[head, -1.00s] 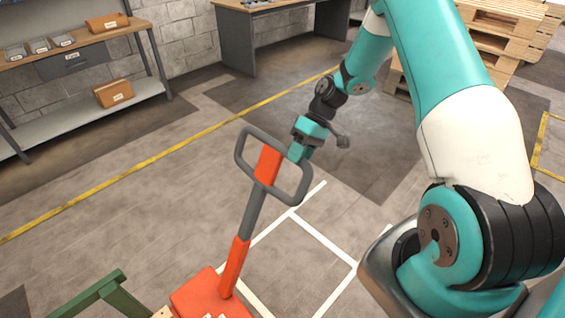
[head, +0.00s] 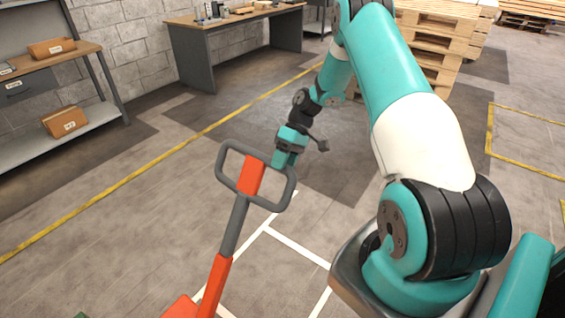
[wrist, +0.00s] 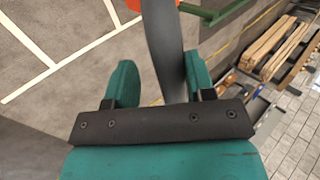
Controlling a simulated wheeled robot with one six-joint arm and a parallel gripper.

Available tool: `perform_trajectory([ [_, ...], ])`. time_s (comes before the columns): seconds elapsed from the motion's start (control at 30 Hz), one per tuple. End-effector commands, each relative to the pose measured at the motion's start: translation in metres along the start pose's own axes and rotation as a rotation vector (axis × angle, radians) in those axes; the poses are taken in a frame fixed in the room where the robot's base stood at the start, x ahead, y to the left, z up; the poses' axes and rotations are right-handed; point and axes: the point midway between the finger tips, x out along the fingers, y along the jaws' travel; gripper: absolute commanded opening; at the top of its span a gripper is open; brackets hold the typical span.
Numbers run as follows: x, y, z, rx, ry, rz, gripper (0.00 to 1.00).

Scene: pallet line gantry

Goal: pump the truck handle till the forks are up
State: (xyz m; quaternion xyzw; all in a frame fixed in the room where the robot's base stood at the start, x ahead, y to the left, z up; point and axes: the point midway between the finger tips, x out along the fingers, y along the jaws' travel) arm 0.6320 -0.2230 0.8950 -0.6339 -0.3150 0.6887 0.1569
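The pallet truck handle (head: 238,215) is a grey loop with an orange-red centre plate on a grey and orange shaft. It leans up and to the right in the head view. My gripper (head: 284,162) is at the right side of the loop. In the wrist view, the grey handle bar (wrist: 163,45) passes between my gripper's two teal fingers (wrist: 160,80). The fingers stand apart, with a gap beside the left one; the right one is close to the bar or touching it. The orange truck body (head: 182,308) shows only at the bottom edge. The forks are out of view.
A shelf unit (head: 95,118) with brown boxes stands at left. A grey workbench (head: 190,60) is at the back. Stacked wooden pallets (head: 430,45) stand behind my arm. Yellow and white lines mark the floor, which is open around the handle.

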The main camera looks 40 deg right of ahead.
Motion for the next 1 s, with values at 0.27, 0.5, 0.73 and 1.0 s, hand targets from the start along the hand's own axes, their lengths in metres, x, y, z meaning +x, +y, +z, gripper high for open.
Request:
perform_trajectory([
  [0.27,0.000,0.000,0.000,0.001,-0.001,0.001,0.55],
  [0.5,-0.019,0.001,-0.001,-0.001,0.002,0.004,0.55],
  [0.73,-0.075,0.000,-0.001,-0.002,0.002,0.004,0.55],
  [1.0,-0.144,-0.005,-0.002,-0.002,0.000,0.001,0.55],
])
